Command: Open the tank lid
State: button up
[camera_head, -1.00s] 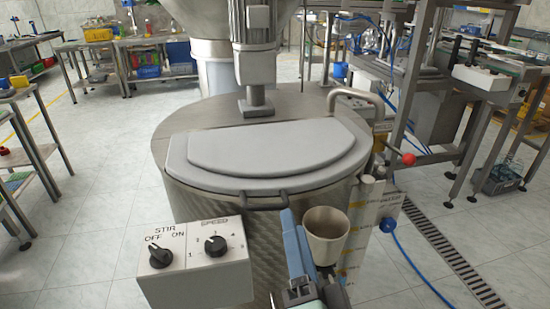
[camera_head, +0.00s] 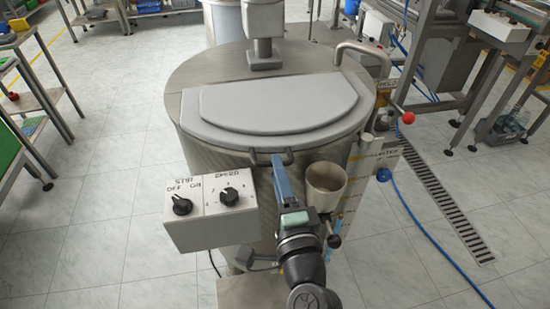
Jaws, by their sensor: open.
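The tank (camera_head: 215,71) is a round metal drum with a flat top. Its grey lid (camera_head: 275,105) is a half-round raised panel on the front part of the top, and it lies shut. A small dark handle (camera_head: 268,157) sits at the lid's front edge. My gripper (camera_head: 278,162) reaches up from below, with its blue finger part at or just in front of the handle. Whether it touches the handle I cannot tell. The jaws are open, though the gap between the fingers is hard to see from this angle.
A grey control box (camera_head: 210,215) with two black knobs stands left of my arm. A beige cup (camera_head: 325,182) is close on the right. A bent metal pipe (camera_head: 365,50) and a red ball knob (camera_head: 408,118) are at the tank's right. A blue hose (camera_head: 425,230) runs over the floor.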

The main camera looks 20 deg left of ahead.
jog(key=shift+x, duration=1.5)
grip_shut()
dwell(0.4)
